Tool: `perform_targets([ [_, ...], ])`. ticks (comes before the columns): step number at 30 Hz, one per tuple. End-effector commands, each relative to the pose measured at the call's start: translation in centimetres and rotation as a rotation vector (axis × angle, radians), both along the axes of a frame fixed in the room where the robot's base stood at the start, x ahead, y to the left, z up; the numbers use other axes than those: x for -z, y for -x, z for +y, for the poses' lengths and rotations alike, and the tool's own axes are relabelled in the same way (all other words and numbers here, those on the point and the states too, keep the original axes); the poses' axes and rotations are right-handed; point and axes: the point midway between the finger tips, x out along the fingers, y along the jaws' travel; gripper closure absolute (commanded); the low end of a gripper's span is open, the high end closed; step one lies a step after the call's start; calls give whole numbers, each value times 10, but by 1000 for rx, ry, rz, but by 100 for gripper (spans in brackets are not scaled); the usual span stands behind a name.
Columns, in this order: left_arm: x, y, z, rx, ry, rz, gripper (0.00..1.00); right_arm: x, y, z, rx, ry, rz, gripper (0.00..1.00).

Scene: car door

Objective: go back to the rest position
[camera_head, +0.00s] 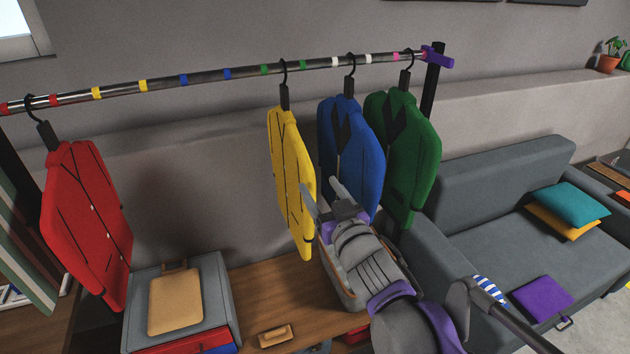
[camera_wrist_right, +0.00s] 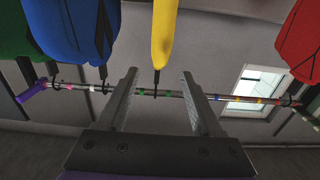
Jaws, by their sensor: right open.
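My right gripper (camera_head: 320,188) is open with nothing between its fingers. In the head view it is in front of the lower part of the yellow jacket (camera_head: 287,165) and the blue jacket (camera_head: 357,150). In the right wrist view the two fingers of this gripper (camera_wrist_right: 158,76) stand apart, and the yellow jacket (camera_wrist_right: 163,32) hangs beyond them, upside down in that view. I cannot tell whether a finger touches a jacket. My left gripper is not in view.
A red jacket (camera_head: 85,220) and a green jacket (camera_head: 418,150) also hang on the metal rail (camera_head: 205,77). Below are a wooden bench (camera_head: 262,290) and a grey box (camera_head: 213,292) with a tan board (camera_head: 176,303). A grey sofa (camera_head: 480,205) stands at the right.

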Motion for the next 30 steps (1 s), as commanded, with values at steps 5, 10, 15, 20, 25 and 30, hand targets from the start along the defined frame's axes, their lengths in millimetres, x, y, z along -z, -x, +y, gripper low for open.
perform_targets([
  [5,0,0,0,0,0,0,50,16,13,-22,61,17,61,33],
  [10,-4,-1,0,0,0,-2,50,83,57,-86,241,82,315,33],
  [15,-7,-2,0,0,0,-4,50,170,139,-131,343,138,664,33],
  [20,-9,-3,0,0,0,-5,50,228,212,-141,329,164,928,33],
  [25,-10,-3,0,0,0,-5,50,254,254,-138,290,170,1070,33],
  [30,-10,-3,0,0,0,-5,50,259,261,-137,280,172,1096,33],
])
